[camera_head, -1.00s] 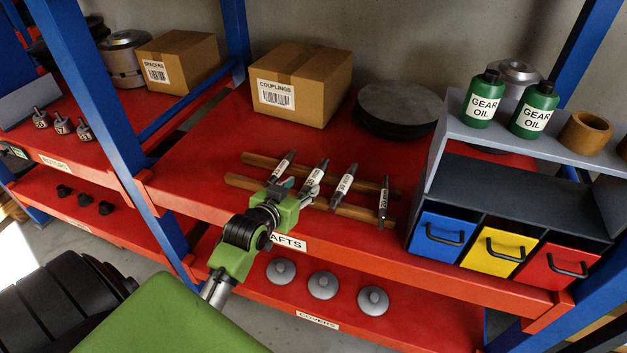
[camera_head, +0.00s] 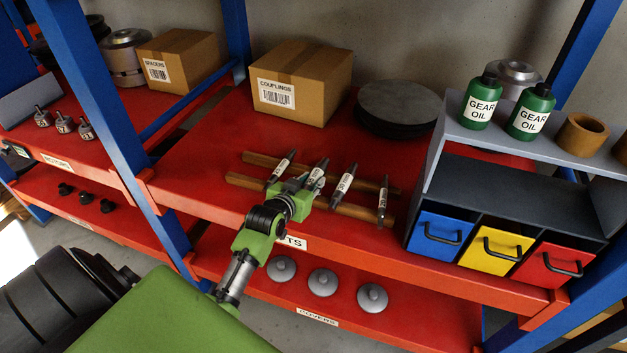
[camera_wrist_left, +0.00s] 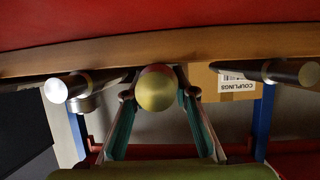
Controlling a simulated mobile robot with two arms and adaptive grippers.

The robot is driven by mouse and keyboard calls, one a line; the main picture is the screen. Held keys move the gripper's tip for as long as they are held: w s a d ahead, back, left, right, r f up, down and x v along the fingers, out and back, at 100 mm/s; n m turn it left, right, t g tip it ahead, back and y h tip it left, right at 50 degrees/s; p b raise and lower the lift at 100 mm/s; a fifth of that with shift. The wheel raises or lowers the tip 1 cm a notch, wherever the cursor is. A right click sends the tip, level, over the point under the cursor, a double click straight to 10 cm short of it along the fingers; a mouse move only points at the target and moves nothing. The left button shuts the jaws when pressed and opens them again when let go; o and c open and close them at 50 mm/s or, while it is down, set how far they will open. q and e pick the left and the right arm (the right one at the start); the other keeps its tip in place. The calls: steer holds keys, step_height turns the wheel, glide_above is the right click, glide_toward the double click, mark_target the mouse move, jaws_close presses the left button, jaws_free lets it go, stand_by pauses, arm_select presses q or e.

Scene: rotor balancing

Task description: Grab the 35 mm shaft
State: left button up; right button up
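Several dark metal shafts with white labels lie in a row across two wooden rails (camera_head: 350,210) on the red middle shelf. Their label numbers are too small to read surely, so I cannot tell which is the 35 mm one. My left gripper (camera_head: 307,185) is at the second shaft from the left (camera_head: 319,170) and hides its near end. In the left wrist view, that shaft's round end (camera_wrist_left: 156,91) sits between my two fingers, with a small gap on each side. The fingers are open. Neighbouring shafts (camera_wrist_left: 68,88) lie on both sides. My right gripper is not in view.
A couplings box (camera_head: 300,85) and a dark round plate stack (camera_head: 398,108) stand behind the shafts. A drawer unit (camera_head: 500,195) with blue, yellow and red drawers is at the right. Grey covers (camera_head: 322,284) lie on the shelf below.

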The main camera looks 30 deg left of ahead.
arm_select(q)
jaws_close()
steer(key=shift+w+r, duration=0.15)
steer(key=shift+r, duration=0.2)
steer(key=shift+a, duration=0.1)
